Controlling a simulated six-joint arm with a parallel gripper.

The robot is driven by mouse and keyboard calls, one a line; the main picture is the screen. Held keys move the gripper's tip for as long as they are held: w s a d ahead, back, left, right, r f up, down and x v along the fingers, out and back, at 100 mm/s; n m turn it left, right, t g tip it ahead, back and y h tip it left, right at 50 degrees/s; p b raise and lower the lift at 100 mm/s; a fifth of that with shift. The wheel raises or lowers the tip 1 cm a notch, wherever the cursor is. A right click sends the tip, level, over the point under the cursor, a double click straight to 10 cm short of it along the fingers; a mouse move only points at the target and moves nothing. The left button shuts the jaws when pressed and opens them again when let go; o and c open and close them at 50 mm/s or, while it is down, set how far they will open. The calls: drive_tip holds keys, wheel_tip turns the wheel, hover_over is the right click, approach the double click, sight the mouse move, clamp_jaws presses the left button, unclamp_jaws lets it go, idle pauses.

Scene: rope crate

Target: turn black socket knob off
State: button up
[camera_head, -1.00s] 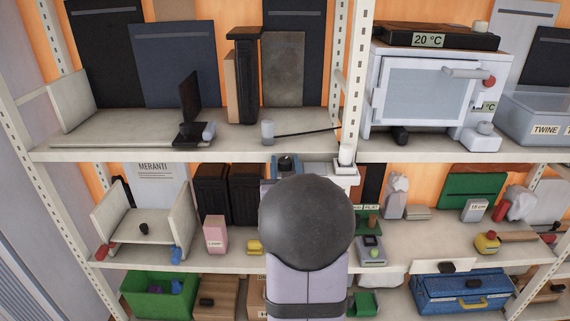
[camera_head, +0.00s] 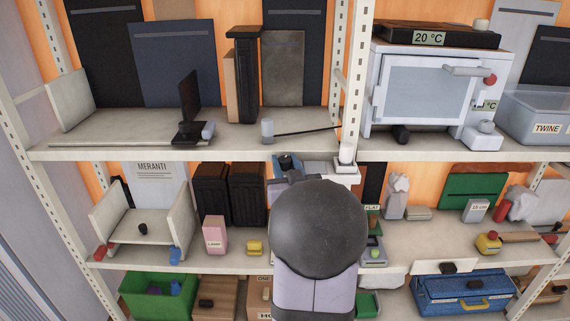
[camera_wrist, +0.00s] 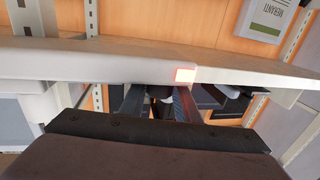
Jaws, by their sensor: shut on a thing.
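The black socket knob (camera_head: 286,160) is at the left end of the white socket strip (camera_head: 322,168), just under the upper shelf's front edge. Only a small dark part of it shows, and its turned position cannot be read. My gripper (camera_head: 287,165) is at the knob with its fingers shut around it; its dark body and my round grey wrist cover the area below. In the wrist view my gripper (camera_wrist: 157,103) reaches under the pale shelf edge, and what lies between its fingers is mostly hidden. A small red-lit square (camera_wrist: 185,75) glows beside the fingers there.
The upper shelf (camera_head: 200,154) runs right above my gripper. Black bins (camera_head: 247,192) are close at left, and an oven (camera_head: 425,90) is above right.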

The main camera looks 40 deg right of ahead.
sight(286, 166)
drive_tip(key=o, duration=0.8)
drive_tip(key=shift+c, duration=0.2)
drive_tip(key=shift+s, duration=0.1)
drive_tip(key=shift+b+v, duration=1.05)
drive_tip(key=shift+v, duration=2.6)
